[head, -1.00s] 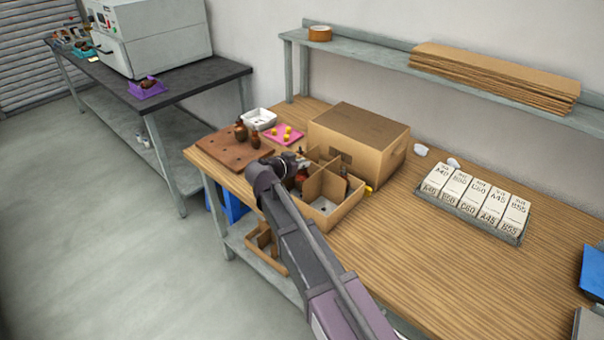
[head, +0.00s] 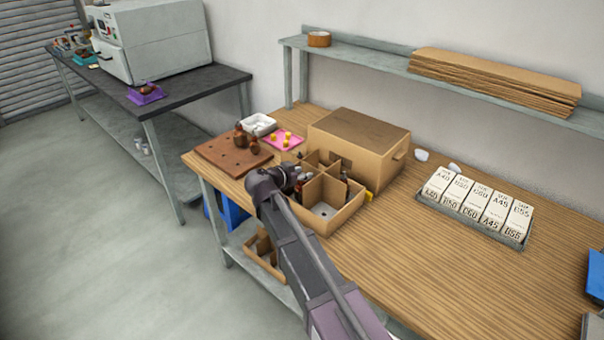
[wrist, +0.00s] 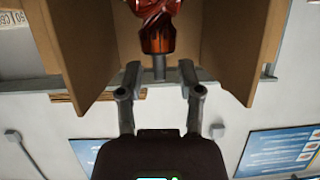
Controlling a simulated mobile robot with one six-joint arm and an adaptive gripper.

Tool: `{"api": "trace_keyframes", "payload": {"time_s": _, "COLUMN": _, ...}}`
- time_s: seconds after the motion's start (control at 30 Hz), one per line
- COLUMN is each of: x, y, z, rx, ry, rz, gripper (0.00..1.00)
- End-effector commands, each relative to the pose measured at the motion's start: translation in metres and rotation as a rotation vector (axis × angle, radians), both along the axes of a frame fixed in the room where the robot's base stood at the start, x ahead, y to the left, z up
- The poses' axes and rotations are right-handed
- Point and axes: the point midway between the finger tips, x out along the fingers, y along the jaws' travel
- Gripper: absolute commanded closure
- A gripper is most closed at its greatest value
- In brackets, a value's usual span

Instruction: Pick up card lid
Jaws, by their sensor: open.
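A large brown cardboard piece with a closed flat top and a cut-out in its side (head: 360,132), which looks like the card lid, stands on the wooden bench. In front of it is an open cardboard box with dividers (head: 335,212). My gripper (wrist: 159,66) is open in the wrist view, its fingertips apart on either side of the thin shaft of a red-brown armature (wrist: 158,32). That armature sits between cardboard walls; whether the fingers touch it I cannot tell. In the head view my wrist is over the divided box's left side, away from the lid, and hides the fingers.
A brown board (head: 232,154) with armatures, a white tray (head: 258,124) and a pink tray (head: 283,141) are left of the boxes. A tray of labelled cartons (head: 474,224) stands right. Flat cardboard (head: 495,76) lies on the overhead shelf.

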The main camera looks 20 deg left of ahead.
Motion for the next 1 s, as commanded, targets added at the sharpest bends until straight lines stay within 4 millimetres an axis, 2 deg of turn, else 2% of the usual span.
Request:
{"api": "trace_keyframes", "payload": {"time_s": 0.37, "x": -0.002, "y": 0.001, "z": -0.004, "rx": 0.0, "ry": 0.0, "rz": 0.001, "gripper": 0.53}}
{"api": "trace_keyframes", "payload": {"time_s": 0.57, "x": -0.024, "y": 0.008, "z": 0.008, "rx": 0.0, "ry": 0.0, "rz": 0.002, "gripper": 0.53}}
{"api": "trace_keyframes", "payload": {"time_s": 1.0, "x": -0.091, "y": 0.028, "z": 0.034, "rx": 0.0, "ry": 0.0, "rz": 0.002, "gripper": 0.53}}
